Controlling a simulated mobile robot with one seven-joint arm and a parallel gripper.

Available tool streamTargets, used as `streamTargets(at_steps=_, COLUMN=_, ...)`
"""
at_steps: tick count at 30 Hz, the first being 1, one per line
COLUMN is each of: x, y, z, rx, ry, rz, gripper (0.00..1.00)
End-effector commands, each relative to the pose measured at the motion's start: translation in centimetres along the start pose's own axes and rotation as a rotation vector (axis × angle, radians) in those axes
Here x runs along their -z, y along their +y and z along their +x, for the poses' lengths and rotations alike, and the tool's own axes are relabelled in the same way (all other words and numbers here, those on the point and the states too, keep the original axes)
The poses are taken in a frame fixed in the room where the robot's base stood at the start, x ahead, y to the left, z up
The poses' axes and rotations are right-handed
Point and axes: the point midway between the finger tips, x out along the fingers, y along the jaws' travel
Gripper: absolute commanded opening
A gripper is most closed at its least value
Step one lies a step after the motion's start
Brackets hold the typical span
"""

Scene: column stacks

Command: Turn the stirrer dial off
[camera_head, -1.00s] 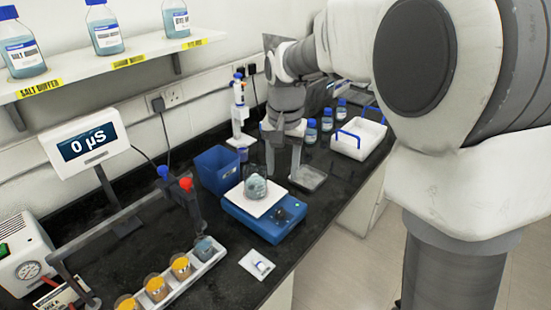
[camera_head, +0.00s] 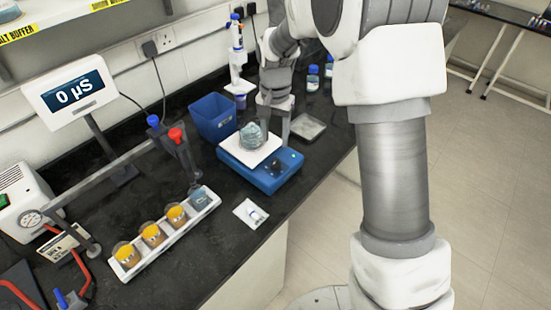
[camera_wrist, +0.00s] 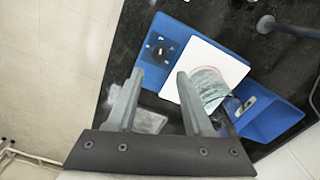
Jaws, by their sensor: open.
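The blue stirrer (camera_head: 264,178) stands on the black bench, with a white top plate (camera_head: 232,148). A beaker of grey-blue liquid (camera_head: 252,137) sits on the plate. The black dial (camera_wrist: 161,50) is on the stirrer's blue front in the wrist view; a dark knob with a small green spot beside it shows in the head view. My gripper (camera_wrist: 160,78) is open and empty, pointing down over the stirrer. Its right finger overlaps the beaker (camera_wrist: 208,88) in the wrist view, and the dial lies beyond the gap between the fingertips. I see no contact with the dial.
A blue bin (camera_head: 213,117) and a pipette stand (camera_head: 237,60) are behind the stirrer. A rack (camera_head: 165,238) with several small beakers is at front left. A meter display (camera_head: 72,92) stands at left.

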Motion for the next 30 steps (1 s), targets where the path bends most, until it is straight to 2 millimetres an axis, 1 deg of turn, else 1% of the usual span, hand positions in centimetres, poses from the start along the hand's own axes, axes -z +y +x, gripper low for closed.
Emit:
streamTargets(at_steps=1, x=-0.1, y=0.1, z=1.2, rx=-0.003, ry=-0.004, rz=0.0, gripper=0.52)
streamTargets(at_steps=6, x=-0.1, y=0.1, z=4.8, rx=-0.003, ry=-0.004, rz=0.0, gripper=0.52)
streamTargets(at_steps=9, x=-0.1, y=0.0, z=6.7, rx=-0.002, ry=-0.003, rz=0.0, gripper=0.52)
streamTargets(at_steps=12, x=-0.1, y=0.0, z=8.1, rx=-0.001, ry=-0.002, rz=0.0, gripper=0.52)
streamTargets(at_steps=15, x=0.0, y=0.0, z=9.0, rx=0.0, ry=-0.001, rz=0.0, gripper=0.52)
streamTargets(at_steps=18, x=0.0, y=0.0, z=9.5, rx=0.0, ry=-0.001, rz=0.0, gripper=0.52)
streamTargets(at_steps=26, x=0.0, y=0.0, z=9.7, rx=0.0, ry=0.0, rz=0.0, gripper=0.52)
streamTargets(at_steps=27, x=0.0, y=0.0, z=9.6, rx=0.0, ry=0.001, rz=0.0, gripper=0.5)
streamTargets(at_steps=29, x=0.0, y=0.0, z=9.6, rx=0.0, ry=0.0, rz=0.0, gripper=0.39)
streamTargets(at_steps=30, x=0.0, y=0.0, z=9.6, rx=0.0, ry=0.0, rz=0.0, gripper=0.32)
